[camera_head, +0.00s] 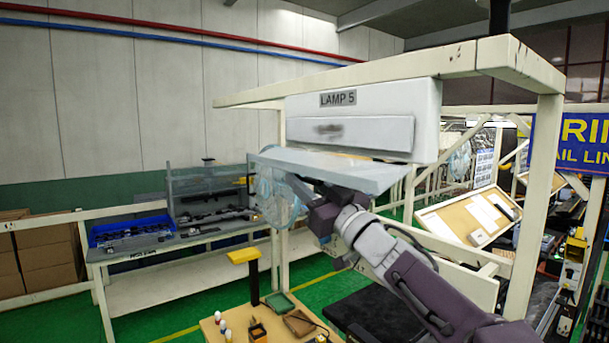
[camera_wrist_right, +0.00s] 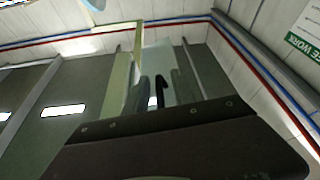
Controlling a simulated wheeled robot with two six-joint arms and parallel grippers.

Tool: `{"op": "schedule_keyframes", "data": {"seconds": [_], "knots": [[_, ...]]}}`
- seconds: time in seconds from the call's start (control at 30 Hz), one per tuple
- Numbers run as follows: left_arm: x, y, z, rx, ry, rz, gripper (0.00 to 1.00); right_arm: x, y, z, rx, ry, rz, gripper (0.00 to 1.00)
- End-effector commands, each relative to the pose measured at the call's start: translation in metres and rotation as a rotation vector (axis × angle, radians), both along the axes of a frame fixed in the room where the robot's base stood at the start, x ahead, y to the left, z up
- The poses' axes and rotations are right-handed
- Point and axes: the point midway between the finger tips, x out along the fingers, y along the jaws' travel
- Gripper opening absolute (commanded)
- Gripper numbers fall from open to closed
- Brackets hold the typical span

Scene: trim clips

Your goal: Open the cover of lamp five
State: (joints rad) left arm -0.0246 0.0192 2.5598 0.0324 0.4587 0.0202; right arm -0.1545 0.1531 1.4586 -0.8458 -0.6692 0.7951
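The lamp 5 housing (camera_head: 411,105) is a white box under the overhead beam, with a "LAMP 5" label (camera_head: 338,98) and a long raised panel with a dark smudge on its front. A pale grey-blue flap, apparently the cover (camera_head: 372,177), juts out below the housing, nearly level. A tan strip shows between them. My right gripper (camera_head: 297,187) is just under the flap's left part; I cannot tell whether it touches. Its fingertips are not clear. In the right wrist view a dark riveted plate fills the bottom, and a pale translucent strip (camera_wrist_right: 157,75) stands beyond it. My left gripper is not in view.
A cream frame post (camera_head: 532,190) and beam surround the lamp on the right and top. A bench with a blue tray (camera_head: 131,229) stands at left. A low wooden table (camera_head: 285,331) with small items is below. Green floor lies open at lower left.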

Motion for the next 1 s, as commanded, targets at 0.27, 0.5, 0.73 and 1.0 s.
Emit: {"op": "schedule_keyframes", "data": {"seconds": [0.27,0.5,0.73,1.0], "knots": [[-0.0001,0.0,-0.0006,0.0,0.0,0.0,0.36,-0.0004,-0.0005,-0.0002,0.0,0.0,-0.001,0.0],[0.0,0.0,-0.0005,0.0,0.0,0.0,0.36,-0.0003,-0.0006,-0.0003,0.0,0.0,-0.001,0.0],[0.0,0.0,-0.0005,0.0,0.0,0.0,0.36,-0.0001,-0.0008,-0.0005,-0.001,0.0,-0.002,0.0],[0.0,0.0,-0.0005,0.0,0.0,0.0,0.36,0.0001,-0.0009,-0.0007,-0.001,0.001,-0.002,0.0]]}}
